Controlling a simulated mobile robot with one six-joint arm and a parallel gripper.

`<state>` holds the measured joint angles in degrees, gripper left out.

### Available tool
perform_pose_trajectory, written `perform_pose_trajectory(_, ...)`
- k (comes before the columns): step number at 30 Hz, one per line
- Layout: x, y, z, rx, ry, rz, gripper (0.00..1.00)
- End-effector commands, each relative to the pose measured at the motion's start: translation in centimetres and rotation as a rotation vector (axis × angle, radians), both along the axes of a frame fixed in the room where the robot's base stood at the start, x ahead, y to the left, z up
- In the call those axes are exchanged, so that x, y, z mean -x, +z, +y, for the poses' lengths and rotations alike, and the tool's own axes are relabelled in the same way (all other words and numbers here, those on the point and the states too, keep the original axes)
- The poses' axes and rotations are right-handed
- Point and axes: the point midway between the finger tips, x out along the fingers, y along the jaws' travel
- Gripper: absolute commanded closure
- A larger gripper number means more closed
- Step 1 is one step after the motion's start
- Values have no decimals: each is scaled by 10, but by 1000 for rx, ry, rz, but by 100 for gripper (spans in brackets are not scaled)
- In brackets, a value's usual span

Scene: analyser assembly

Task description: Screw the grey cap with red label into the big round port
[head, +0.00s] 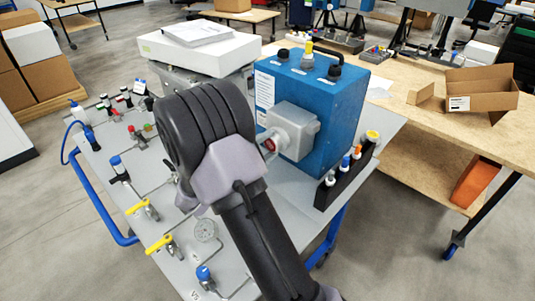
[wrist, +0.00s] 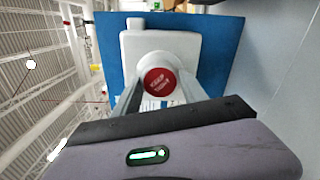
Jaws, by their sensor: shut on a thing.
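The grey cap with the red label (wrist: 158,82) is in the middle of the wrist view, its label facing the camera. My gripper (wrist: 157,90) is shut on the cap, one finger on each side. The cap is in front of the light grey housing (wrist: 192,46) on the blue analyser (wrist: 222,50). The big round port is hidden behind the cap, so I cannot tell how deep the cap sits. In the head view the red label (head: 269,145) shows beside my arm, at the left face of the grey housing (head: 295,128). My arm hides the fingers there.
The analyser (head: 335,105) stands on a grey cart (head: 285,205). A black rack (head: 340,183) with several small capped bottles stands at its front right. A wooden bench (head: 430,125) with an open carton is at right.

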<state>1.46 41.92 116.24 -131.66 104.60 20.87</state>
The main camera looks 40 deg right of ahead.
Motion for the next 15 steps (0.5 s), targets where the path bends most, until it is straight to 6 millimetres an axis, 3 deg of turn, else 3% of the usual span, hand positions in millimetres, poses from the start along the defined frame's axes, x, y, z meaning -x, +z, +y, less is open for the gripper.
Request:
perform_pose_trajectory(9, -1, -3, 0, -27, 1, -203, 100)
perform_pose_trajectory(15, -1, 2, 0, -96, 1, -688, 100)
